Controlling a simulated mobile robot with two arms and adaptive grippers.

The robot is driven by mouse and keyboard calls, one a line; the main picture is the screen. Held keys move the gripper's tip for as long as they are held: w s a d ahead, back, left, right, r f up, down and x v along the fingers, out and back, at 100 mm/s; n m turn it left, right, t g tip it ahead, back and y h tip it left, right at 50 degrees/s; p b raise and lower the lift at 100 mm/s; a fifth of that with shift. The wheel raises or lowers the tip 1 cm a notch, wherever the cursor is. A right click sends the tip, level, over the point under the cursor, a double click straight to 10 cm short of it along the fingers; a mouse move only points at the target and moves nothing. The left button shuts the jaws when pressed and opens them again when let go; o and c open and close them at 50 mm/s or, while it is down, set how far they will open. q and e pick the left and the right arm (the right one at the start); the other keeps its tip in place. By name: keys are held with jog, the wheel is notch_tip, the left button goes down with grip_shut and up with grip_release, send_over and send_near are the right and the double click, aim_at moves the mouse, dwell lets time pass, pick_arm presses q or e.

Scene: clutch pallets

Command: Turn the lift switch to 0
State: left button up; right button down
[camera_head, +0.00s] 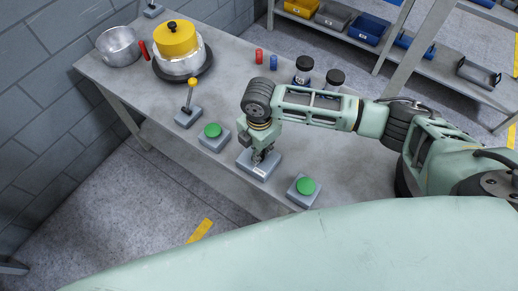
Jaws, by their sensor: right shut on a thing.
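The lift switch seems to be the grey box (258,168) near the front edge of the table, between two green push buttons. My right gripper (258,158) points down onto it and is shut on its small knob, which the fingers mostly hide. I cannot read the switch's position or any markings. My left gripper does not show in the head view.
Green buttons (212,130) and (307,186) stand close on either side. A yellow-knobbed lever (190,90), a yellow-topped drum (177,42), a metal pot (119,46) and dark-capped jars (334,79) stand on the grey table (226,67).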

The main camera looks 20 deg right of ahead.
jog(key=m, duration=0.5)
jog(key=shift+s, duration=0.15)
jog(key=m, duration=0.3)
jog(key=shift+m, duration=0.3)
jog(key=c, duration=1.7)
grip_release()
jog(key=shift+c, duration=0.2)
notch_tip(320, 180, up, 12)
jog(key=shift+s, duration=0.1)
